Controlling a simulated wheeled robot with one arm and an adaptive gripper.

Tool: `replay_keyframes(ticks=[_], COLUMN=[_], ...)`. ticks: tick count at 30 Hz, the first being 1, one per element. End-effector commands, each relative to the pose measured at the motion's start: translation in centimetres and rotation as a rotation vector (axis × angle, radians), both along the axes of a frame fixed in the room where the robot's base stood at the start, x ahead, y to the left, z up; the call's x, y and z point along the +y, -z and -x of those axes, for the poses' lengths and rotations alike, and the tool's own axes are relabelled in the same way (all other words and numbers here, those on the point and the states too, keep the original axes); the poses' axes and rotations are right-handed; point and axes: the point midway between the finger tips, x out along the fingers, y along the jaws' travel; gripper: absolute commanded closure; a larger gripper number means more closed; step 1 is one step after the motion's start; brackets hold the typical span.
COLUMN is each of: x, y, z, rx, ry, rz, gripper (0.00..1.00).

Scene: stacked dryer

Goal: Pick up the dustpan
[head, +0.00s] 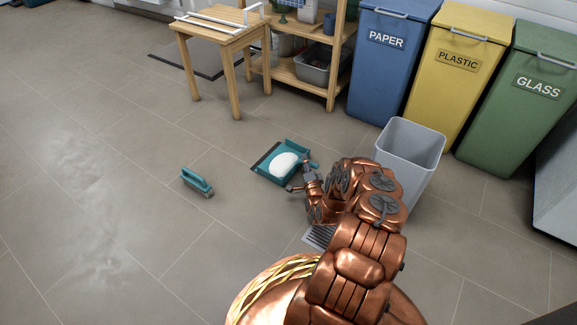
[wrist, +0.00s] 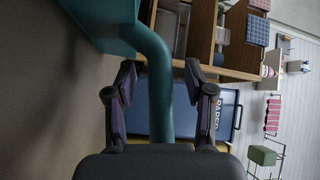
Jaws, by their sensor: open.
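The teal dustpan (head: 263,173) lies on the tiled floor with a white heap (head: 285,163) in its pan. Its handle points right, towards my gripper (head: 304,178). In the wrist view the dustpan's curved teal handle (wrist: 157,62) runs down between the two dark fingers of my gripper (wrist: 161,85). The fingers are open, with a gap on each side of the handle. The arm partly hides the handle's end in the head view.
A teal hand brush (head: 197,181) lies on the floor to the left. A grey bin (head: 408,160) stands close to the right of my arm, before the blue paper bin (head: 385,70). A wooden stool (head: 218,40) stands behind. The floor at left is clear.

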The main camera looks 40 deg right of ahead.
Motion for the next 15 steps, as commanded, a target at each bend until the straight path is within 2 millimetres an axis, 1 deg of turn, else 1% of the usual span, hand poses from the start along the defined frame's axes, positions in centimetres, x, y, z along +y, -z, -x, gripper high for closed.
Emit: replay_keyframes(ticks=[5, 6, 15], x=[-0.02, -0.01, 0.01], y=[-0.05, -0.05, -0.06], z=[-0.04, -0.05, -0.07], rx=[0.000, 0.000, 0.001], ry=[0.000, 0.000, -0.001], rz=[0.000, 0.000, 0.001], gripper=[0.46, 0.48, 0.80])
